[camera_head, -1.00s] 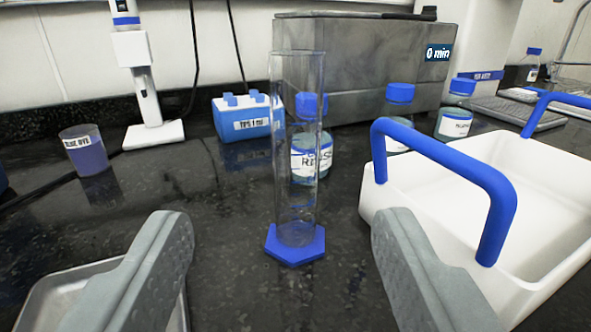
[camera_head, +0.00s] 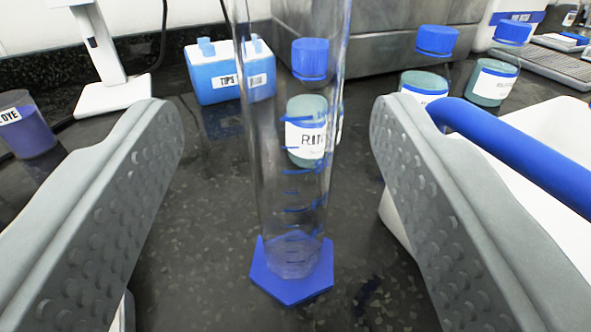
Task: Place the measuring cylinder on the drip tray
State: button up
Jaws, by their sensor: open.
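The measuring cylinder (camera_head: 290,215) is tall, clear and upright on the dark bench, with blue marks and a blue hexagonal base (camera_head: 292,287). Its top is cut off by the frame. My gripper (camera_head: 272,110) is open, with one grey finger on each side of the cylinder and clear gaps between. Nothing is held. A sliver of a pale metal tray (camera_head: 128,316) shows at the bottom left, mostly hidden by my left finger. A grey ridged tray (camera_head: 560,66) lies at the far right back. I cannot tell which is the drip tray.
A white carrier with a blue handle (camera_head: 520,150) stands close by my right finger. A bottle (camera_head: 306,140) stands behind the cylinder. A blue tips box (camera_head: 228,75), a dye beaker (camera_head: 27,130), a white stand (camera_head: 112,97) and blue-capped bottles (camera_head: 492,82) stand further back.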

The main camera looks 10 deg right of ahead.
aim_at(293, 115)
jog(key=w, duration=0.2)
jog(key=w+d, duration=0.1)
jog(key=w, duration=0.1)
jog(key=shift+w, duration=0.15)
jog(key=shift+r, duration=0.1)
grip_shut()
